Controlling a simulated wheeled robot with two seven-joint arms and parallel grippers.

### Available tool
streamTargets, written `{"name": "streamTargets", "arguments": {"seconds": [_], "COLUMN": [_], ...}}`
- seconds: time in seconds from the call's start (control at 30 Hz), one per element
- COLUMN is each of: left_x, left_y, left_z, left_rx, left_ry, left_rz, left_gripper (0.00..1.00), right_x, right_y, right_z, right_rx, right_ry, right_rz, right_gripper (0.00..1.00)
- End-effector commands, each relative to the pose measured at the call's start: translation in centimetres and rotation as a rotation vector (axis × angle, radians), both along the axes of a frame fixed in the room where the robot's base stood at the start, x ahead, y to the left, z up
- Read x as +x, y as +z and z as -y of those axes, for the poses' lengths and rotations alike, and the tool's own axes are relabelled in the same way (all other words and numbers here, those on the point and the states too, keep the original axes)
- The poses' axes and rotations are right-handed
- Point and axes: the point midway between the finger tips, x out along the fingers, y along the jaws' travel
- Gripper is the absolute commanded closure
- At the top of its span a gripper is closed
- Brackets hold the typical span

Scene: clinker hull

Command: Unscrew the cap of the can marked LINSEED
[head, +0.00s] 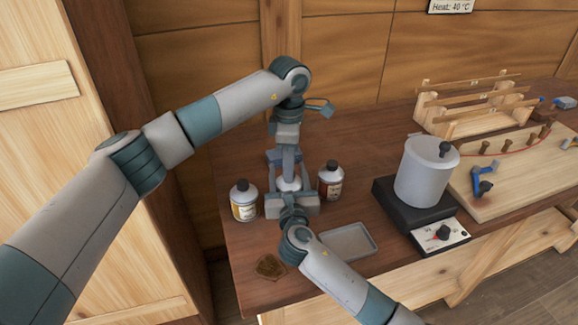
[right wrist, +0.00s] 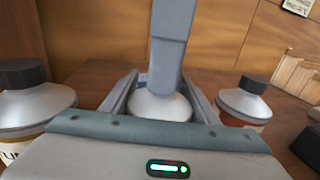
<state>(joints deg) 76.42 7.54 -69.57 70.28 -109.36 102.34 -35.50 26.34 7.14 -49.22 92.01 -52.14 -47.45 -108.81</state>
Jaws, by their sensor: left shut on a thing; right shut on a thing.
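A can with a pale shoulder (head: 289,184) stands between two others on the bench; its shoulder also shows in the right wrist view (right wrist: 160,106). Its label is hidden, so I cannot read whether it says LINSEED. My right gripper (head: 291,196) is shut on this can's body from the front, one finger on each side. My left gripper (head: 288,168) reaches down from above and is shut at the can's top. The cap is hidden by it, so I cannot tell whether it still sits on the neck.
A dark-capped can (head: 243,203) stands close on the left, another (head: 331,181) on the right. A shallow grey tray (head: 349,242) lies in front. A pot (head: 424,172) on a hotplate (head: 398,207) stands further right. A brown patch (head: 270,267) lies near the front edge.

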Motion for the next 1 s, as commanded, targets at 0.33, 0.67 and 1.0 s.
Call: {"name": "streamTargets", "arguments": {"seconds": [0.33,0.67,1.0], "left_x": [0.0,0.1,0.0], "left_y": [0.0,1.5,4.4], "left_z": [0.0,0.0,0.0], "left_rx": [0.0,0.0,0.0], "left_ry": [-0.002,-0.003,-0.003], "left_rz": [0.0,0.002,0.0], "left_gripper": [0.57,0.57,0.57], "right_x": [0.0,0.0,0.0], "right_y": [0.0,0.0,0.0], "right_z": [0.0,0.0,0.0], "right_rx": [0.0,0.0,0.0], "right_ry": [0.0,0.0,0.0], "right_rz": [0.0,0.0,0.0], "right_gripper": [1.0,1.0,1.0]}}
